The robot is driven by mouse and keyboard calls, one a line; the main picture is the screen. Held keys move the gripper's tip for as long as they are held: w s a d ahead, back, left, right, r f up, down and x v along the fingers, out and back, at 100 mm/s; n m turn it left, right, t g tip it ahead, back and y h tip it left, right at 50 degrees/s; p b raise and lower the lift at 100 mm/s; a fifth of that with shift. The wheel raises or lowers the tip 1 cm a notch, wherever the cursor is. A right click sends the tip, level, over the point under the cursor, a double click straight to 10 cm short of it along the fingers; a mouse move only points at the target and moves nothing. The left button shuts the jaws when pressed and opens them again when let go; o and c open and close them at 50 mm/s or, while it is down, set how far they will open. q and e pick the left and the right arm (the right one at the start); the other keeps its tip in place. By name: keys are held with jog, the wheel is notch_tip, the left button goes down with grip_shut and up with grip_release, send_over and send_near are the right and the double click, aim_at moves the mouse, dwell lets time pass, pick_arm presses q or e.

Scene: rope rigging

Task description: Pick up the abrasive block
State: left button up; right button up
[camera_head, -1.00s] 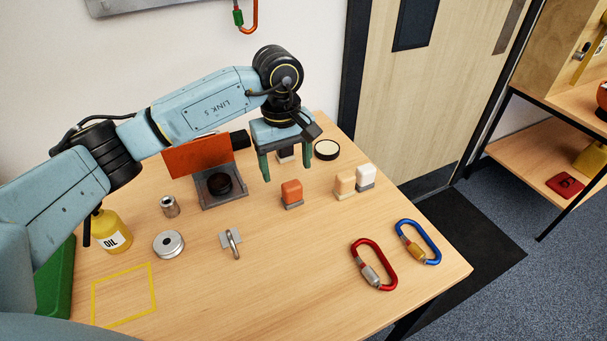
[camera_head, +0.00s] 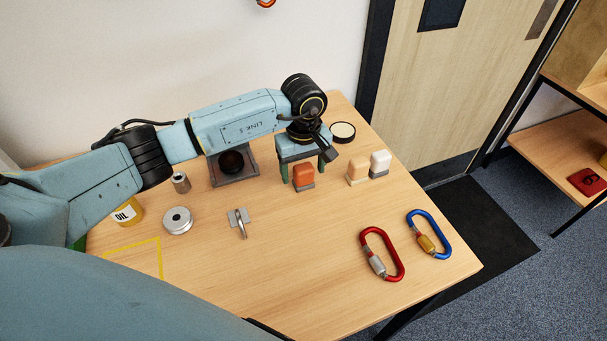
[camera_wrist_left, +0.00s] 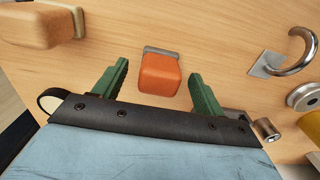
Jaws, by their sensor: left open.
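The frames do not label which is the abrasive block. My left gripper (camera_head: 303,176) is open, pointing down, its green fingers on either side of the orange block. In the left wrist view the orange block (camera_wrist_left: 160,74) sits between the two fingertips (camera_wrist_left: 160,77), with a gap on each side. Part of a tan block (camera_wrist_left: 35,25) shows at the upper left. My right gripper is not seen.
Red (camera_head: 382,255) and blue (camera_head: 428,234) carabiners lie near the table's right edge. A metal hook (camera_head: 240,222), silver disc (camera_head: 177,221), small metal cylinder (camera_head: 180,182) and oil bottle (camera_head: 127,214) are left. A round tin (camera_head: 342,131) stands behind. The front middle is clear.

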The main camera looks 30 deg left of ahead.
aim_at(303, 167)
pick_arm(q)
notch_tip(303, 167, down, 2)
jog(key=shift+f, duration=0.15)
jog(key=c, duration=1.1)
notch_tip(303, 167, up, 10)
jog(key=shift+r, duration=0.1)
